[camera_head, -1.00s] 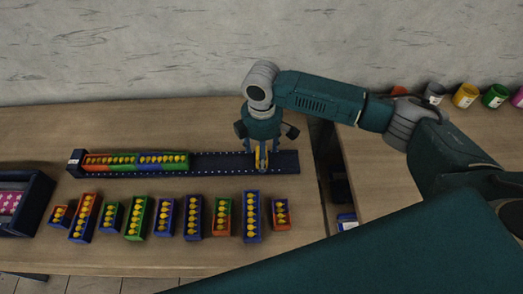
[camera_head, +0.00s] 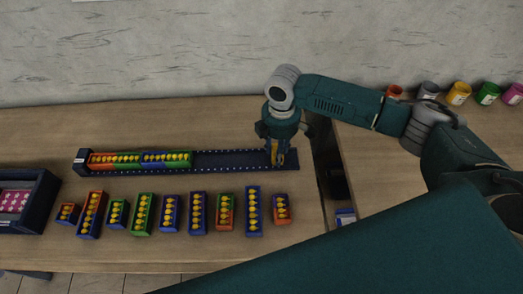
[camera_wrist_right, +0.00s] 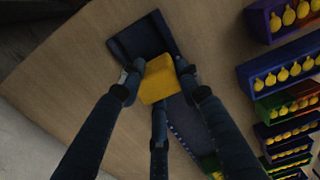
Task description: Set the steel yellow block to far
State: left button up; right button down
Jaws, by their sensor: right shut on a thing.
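My right gripper (camera_head: 278,158) is shut on the yellow block (camera_wrist_right: 158,80) and holds it at the right end of the long dark blue rail (camera_head: 225,160). In the wrist view the fingers (camera_wrist_right: 157,85) grip the block from both sides, with the rail's end plate (camera_wrist_right: 138,42) just beyond it. In the head view only slivers of the block show between the fingers. I cannot tell whether it touches the rail's floor. My left gripper is not in view.
Coloured trays with yellow pieces (camera_head: 140,158) fill the rail's left half; the stretch between them and my gripper is empty. A row of several similar trays (camera_head: 197,213) stands in front. A dark box (camera_head: 47,205) is at left. Paint pots (camera_head: 458,93) stand on the right table, across a gap.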

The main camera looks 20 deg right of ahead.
aim_at(288, 158)
jog(key=d, duration=0.1)
jog(key=d+p, duration=0.1)
jog(key=d, duration=0.1)
jog(key=shift+s+d+r, duration=0.2)
jog(key=shift+r, duration=0.15)
jog(key=shift+d+f, duration=0.15)
jog(key=shift+d, duration=0.15)
jog(key=shift+w, duration=0.1)
jog(key=c, duration=1.4)
grip_release()
jog(key=o, duration=0.4)
jog(key=shift+c, duration=0.2)
jog(key=shift+f, duration=0.15)
jog(key=shift+a+r, duration=0.1)
jog(key=shift+r, duration=0.1)
notch_tip(288, 158, up, 12)
jog(key=shift+f, duration=0.2)
